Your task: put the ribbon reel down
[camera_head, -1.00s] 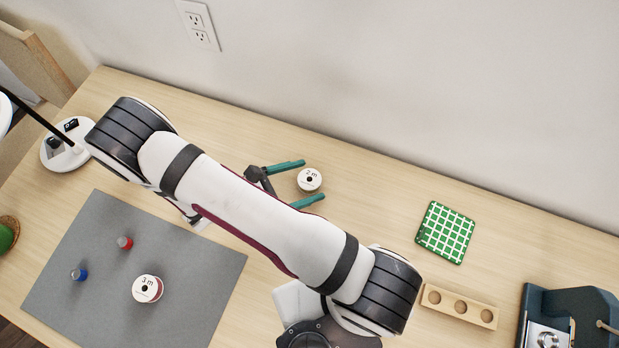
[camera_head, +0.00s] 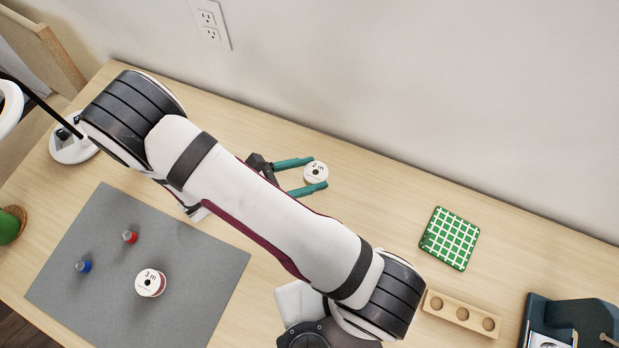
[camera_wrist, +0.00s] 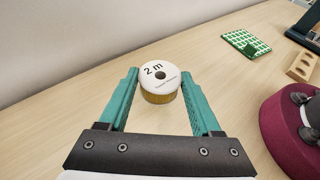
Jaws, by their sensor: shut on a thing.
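The ribbon reel marked "2 m" (camera_head: 316,170) has a white top with a dark centre hole. It is upright near the back of the wooden table. In the wrist view the reel (camera_wrist: 160,86) shows a yellow-brown ribbon side below the white flange. My gripper (camera_head: 319,173) has teal fingers, one on each side of the reel, shut on it. In the wrist view the gripper (camera_wrist: 160,74) holds it at the fingertips. The reel is at or very near the table top; I cannot tell if its base touches.
A grey mat (camera_head: 200,260) at left holds a reel marked "3 m" (camera_head: 150,283), a red spool (camera_head: 130,237) and a blue spool (camera_head: 83,266). A green checked pad (camera_head: 449,238) and a wooden block with holes (camera_head: 461,313) lie right. Table between reel and pad is clear.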

